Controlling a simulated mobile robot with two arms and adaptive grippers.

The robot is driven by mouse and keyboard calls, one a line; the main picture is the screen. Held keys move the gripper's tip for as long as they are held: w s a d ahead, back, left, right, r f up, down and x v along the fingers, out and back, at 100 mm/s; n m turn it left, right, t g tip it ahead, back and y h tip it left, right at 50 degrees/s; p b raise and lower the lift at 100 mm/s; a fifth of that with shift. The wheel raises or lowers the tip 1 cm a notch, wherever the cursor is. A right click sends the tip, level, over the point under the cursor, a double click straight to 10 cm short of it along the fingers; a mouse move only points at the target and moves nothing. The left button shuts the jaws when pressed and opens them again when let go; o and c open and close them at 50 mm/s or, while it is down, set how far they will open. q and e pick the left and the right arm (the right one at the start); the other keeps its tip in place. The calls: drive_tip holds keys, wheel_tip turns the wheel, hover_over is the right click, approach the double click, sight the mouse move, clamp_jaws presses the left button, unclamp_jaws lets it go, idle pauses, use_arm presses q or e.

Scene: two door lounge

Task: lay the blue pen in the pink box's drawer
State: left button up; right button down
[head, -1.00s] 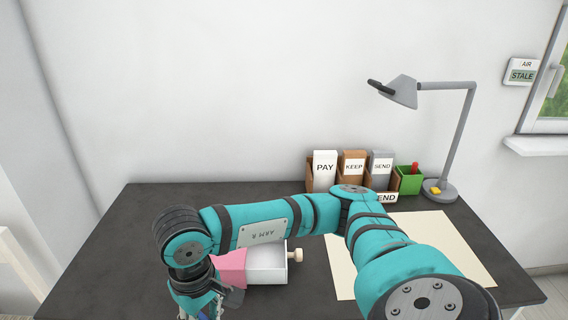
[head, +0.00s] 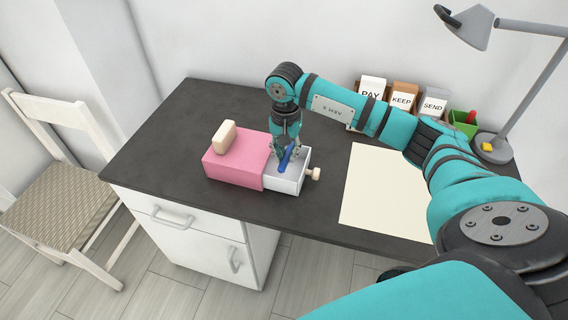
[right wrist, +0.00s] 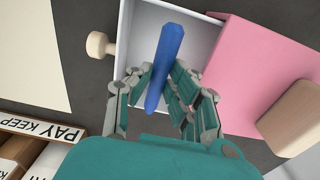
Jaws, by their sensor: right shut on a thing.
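The pink box (head: 236,160) stands on the dark desk with its white drawer (head: 287,184) pulled out to the right. It also shows in the right wrist view (right wrist: 258,75), with the drawer (right wrist: 204,34) open beside it. My right gripper (head: 287,157) points down over the open drawer. It is shut on the blue pen (head: 285,161), which shows between the fingers in the right wrist view (right wrist: 165,62). The pen lies over the drawer's inside; I cannot tell whether it touches the floor. My left gripper is not in view.
A cream block (head: 224,137) sits on the pink box. A cream sheet (head: 385,190) lies to the right. The desk's left part is clear.

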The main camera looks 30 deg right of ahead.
sight(286, 172)
wheel_tip(286, 172, down, 2)
drive_tip(key=shift+f, duration=0.25)
wheel_tip(286, 172, down, 3)
drive_tip(key=shift+r+p, duration=0.1)
drive_tip(key=shift+p, duration=0.2)
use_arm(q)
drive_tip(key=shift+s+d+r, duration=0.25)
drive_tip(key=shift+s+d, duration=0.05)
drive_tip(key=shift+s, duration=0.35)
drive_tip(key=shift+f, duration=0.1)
use_arm(e)
drive_tip(key=shift+f+b, duration=0.2)
drive_tip(key=shift+b, duration=0.1)
drive_tip(key=c, duration=1.5)
unclamp_jaws()
drive_tip(key=shift+c, duration=0.2)
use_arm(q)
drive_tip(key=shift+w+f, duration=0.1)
